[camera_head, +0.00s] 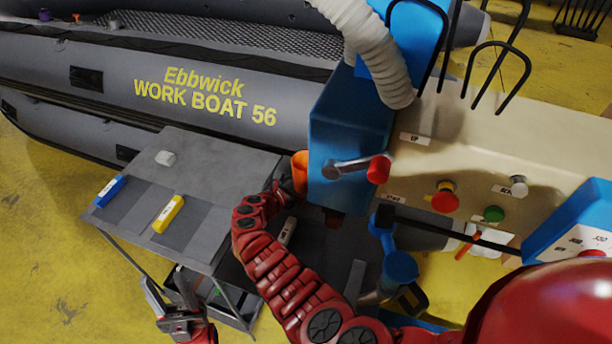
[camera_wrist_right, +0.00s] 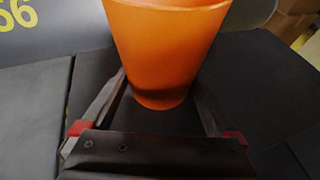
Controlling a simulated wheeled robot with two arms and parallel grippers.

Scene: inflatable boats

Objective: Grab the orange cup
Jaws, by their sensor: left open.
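The orange cup (camera_head: 300,162) is at the right side of the dark grey table, close to the blue machine panel. My right gripper (camera_head: 290,184) is at the cup, mostly hidden by its own wrist in the head view. In the right wrist view the orange cup (camera_wrist_right: 165,50) stands between the two fingers of my right gripper (camera_wrist_right: 160,88). One finger lies along each side of its lower part. I cannot tell whether they press on it. My left gripper (camera_head: 164,288) is open and empty at the lower left, in front of the table.
A grey inflatable boat (camera_head: 200,85) lies behind. The machine with knobs and levers (camera_head: 500,140) crowds the right.

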